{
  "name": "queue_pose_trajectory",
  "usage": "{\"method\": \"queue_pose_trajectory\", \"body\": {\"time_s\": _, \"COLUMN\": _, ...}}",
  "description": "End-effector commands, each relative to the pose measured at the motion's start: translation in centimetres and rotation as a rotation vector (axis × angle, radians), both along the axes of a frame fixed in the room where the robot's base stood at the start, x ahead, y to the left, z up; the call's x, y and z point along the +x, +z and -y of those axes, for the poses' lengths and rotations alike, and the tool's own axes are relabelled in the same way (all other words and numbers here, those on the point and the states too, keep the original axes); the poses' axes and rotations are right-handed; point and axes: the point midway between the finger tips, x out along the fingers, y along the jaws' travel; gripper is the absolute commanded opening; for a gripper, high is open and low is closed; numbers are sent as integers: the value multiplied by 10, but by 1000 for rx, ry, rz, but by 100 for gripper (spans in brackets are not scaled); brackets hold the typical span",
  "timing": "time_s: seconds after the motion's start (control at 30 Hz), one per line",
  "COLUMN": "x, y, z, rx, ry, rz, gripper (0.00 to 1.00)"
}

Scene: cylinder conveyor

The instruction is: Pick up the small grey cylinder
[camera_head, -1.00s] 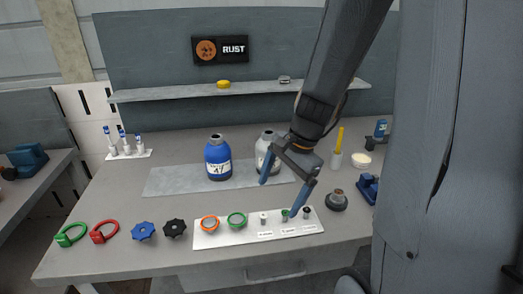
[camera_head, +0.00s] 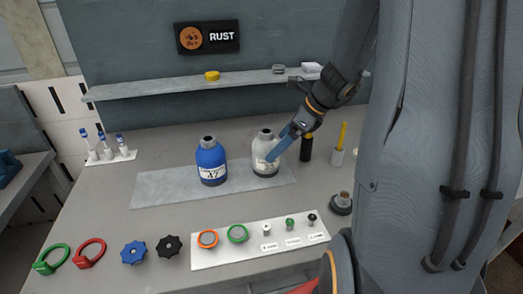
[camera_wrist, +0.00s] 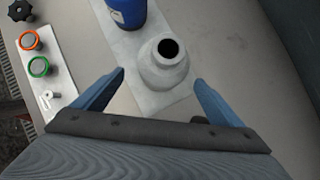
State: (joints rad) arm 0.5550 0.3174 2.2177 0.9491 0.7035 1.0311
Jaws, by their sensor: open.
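The small grey cylinder (camera_head: 264,155) is a pale grey bottle shape with a dark open mouth. It stands upright on a light grey mat (camera_head: 160,186), to the right of a blue bottle (camera_head: 211,163). A gap shows on both sides, so no contact is visible there. Finger height against it is unclear.
A white board (camera_head: 215,257) with rings and small pegs lies in front. Blue and black knobs (camera_head: 168,246) sit left of it. A dark bottle (camera_head: 306,148) and a yellow-topped holder (camera_head: 338,155) stand close behind my gripper. A shelf (camera_head: 150,90) runs behind.

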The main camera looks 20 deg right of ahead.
Motion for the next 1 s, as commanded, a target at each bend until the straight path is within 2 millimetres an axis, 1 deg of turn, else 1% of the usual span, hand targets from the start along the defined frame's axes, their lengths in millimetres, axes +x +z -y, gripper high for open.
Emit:
{"method": "queue_pose_trajectory", "body": {"time_s": 0.13, "x": 2, "y": -4, "z": -2, "rx": 2, "ry": 0, "rz": 0, "gripper": 91}}
{"method": "queue_pose_trajectory", "body": {"time_s": 0.3, "x": 8, "y": -19, "z": -8, "rx": 1, "ry": -1, "rz": -1, "gripper": 91}}
{"method": "queue_pose_trajectory", "body": {"time_s": 0.47, "x": 14, "y": -29, "z": -14, "rx": 1, "ry": -1, "rz": -2, "gripper": 91}}
{"method": "queue_pose_trajectory", "body": {"time_s": 0.7, "x": 26, "y": -55, "z": -27, "rx": 1, "ry": 2, "rz": -2, "gripper": 91}}
{"method": "queue_pose_trajectory", "body": {"time_s": 0.8, "x": 29, "y": -62, "z": -30, "rx": 0, "ry": 1, "rz": -2, "gripper": 91}}
{"method": "queue_pose_trajectory", "body": {"time_s": 1.0, "x": 31, "y": -65, "z": -31, "rx": 0, "ry": 1, "rz": 0, "gripper": 91}}
